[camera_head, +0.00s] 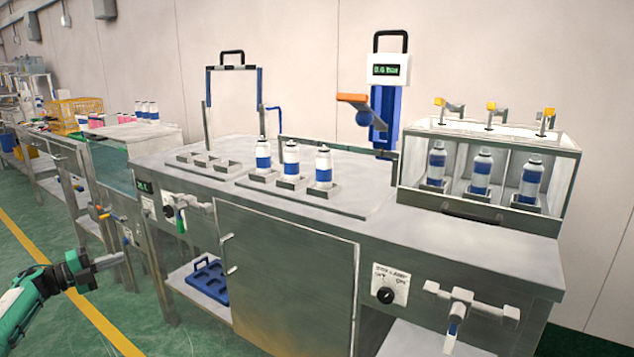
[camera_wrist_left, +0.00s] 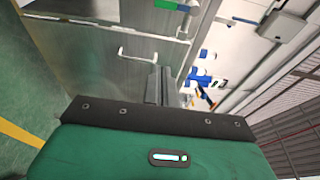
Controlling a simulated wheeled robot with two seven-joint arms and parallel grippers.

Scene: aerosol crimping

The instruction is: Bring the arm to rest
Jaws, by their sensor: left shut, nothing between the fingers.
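My left gripper (camera_head: 108,262) is at the lower left of the head view, with its fingers shut and nothing between them. It is in front of the bench, over the green floor, and looks apart from the bench. In the left wrist view the shut fingers (camera_wrist_left: 158,88) point toward the metal bench front, beyond the green gripper body. My right gripper is in neither view.
The steel bench (camera_head: 450,235) holds several blue-and-white cans, three in the open (camera_head: 291,160) and three in a clear cabinet (camera_head: 480,172). A cupboard door (camera_head: 285,275), a valve handle (camera_head: 180,212) and a knob (camera_head: 386,296) are on its front. The floor (camera_head: 140,325) is clear.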

